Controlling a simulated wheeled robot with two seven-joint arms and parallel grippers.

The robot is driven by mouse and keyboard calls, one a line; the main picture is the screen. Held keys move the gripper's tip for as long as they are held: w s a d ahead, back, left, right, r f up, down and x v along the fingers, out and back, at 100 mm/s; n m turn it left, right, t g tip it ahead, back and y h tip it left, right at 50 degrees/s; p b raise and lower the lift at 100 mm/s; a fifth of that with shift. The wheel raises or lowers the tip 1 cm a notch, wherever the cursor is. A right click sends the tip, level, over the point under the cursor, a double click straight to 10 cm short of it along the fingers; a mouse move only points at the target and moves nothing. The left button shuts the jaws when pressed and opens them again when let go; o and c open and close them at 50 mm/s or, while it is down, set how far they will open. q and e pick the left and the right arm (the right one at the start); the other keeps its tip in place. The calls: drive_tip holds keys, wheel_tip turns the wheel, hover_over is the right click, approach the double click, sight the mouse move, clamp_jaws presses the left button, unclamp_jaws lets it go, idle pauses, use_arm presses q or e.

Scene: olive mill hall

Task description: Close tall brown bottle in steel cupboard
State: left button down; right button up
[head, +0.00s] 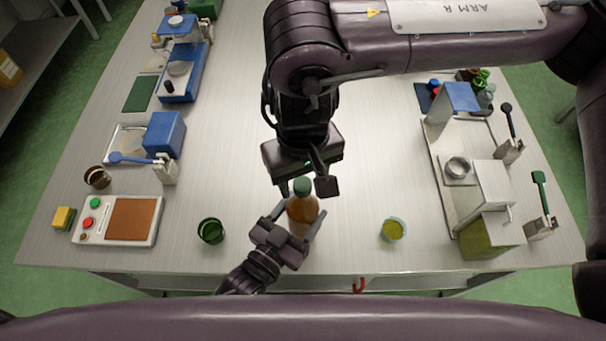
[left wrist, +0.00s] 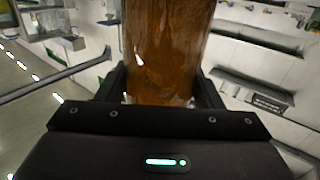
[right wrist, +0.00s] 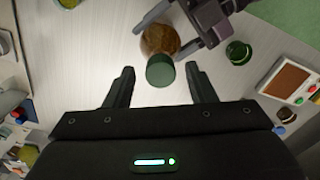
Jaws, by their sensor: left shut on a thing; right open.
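The tall brown bottle (head: 302,214) stands upright near the table's front edge, with a green cap (head: 302,186) at its top. My left gripper (head: 290,232) is shut around the bottle's body, and its brown side fills the middle of the left wrist view (left wrist: 165,50). My right gripper (head: 307,187) is open just above the bottle. In the right wrist view the green cap (right wrist: 160,71) lies between the open fingertips, with no visible contact. I cannot tell how firmly the cap sits. I cannot clearly identify a steel cupboard.
A dark green cup (head: 210,231) stands left of the bottle, and a cup with yellow contents (head: 393,229) stands to its right. A button box with a brown pad (head: 132,219) is at the left. A white and steel apparatus (head: 490,185) stands at the right. The table's middle (head: 225,110) is clear.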

drive_tip(key=shift+r, duration=2.25)
drive_tip(key=shift+c, duration=0.3)
